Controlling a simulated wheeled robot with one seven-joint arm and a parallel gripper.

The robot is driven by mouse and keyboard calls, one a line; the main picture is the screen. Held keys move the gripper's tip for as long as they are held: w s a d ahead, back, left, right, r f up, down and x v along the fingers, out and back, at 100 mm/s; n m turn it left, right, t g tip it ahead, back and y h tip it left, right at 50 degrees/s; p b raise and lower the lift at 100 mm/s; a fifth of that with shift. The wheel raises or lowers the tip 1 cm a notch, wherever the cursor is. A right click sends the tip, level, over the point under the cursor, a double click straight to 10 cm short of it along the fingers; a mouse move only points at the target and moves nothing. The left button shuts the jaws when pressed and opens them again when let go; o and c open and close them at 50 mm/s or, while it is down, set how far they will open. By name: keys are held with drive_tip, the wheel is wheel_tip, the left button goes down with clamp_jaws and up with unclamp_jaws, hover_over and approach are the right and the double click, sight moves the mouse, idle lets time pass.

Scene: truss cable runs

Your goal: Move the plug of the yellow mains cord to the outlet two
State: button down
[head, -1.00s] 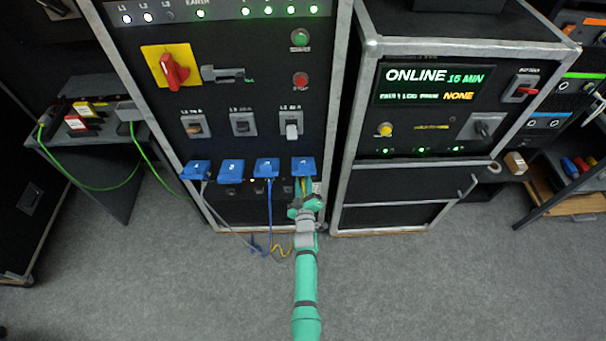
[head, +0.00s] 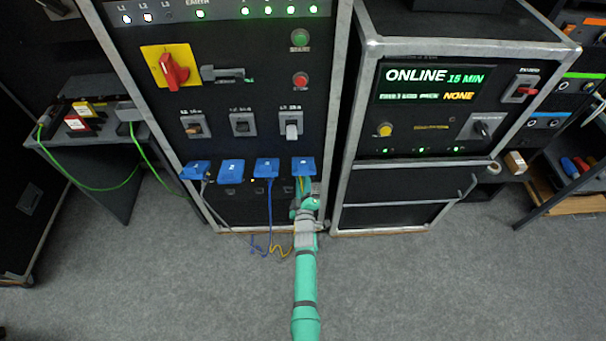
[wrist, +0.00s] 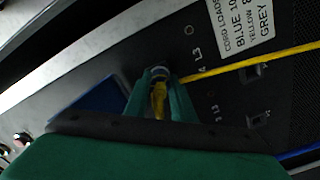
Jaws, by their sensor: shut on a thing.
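The yellow plug (wrist: 158,98) sits between the two green fingers of my gripper (wrist: 160,92), which is shut on it. A round grey piece shows at its far end; whether the plug is seated in a socket I cannot tell. The yellow mains cord (wrist: 250,62) runs off to the right in the wrist view, and a loop (head: 283,251) hangs low in the head view. My gripper (head: 304,191) is just under the rightmost blue outlet cover (head: 303,167). The second blue cover from the left (head: 231,172), outlet two, has no cord visible under it.
A blue cord (head: 270,215) hangs from the third cover (head: 266,168), and a grey cord (head: 204,195) from the first (head: 195,170). A cord-load label (wrist: 240,25) is on the panel. The UPS cabinet (head: 400,190) stands close on the right.

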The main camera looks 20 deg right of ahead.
drive_tip(key=shift+s+a, duration=0.1)
drive_tip(key=shift+v, duration=2.15)
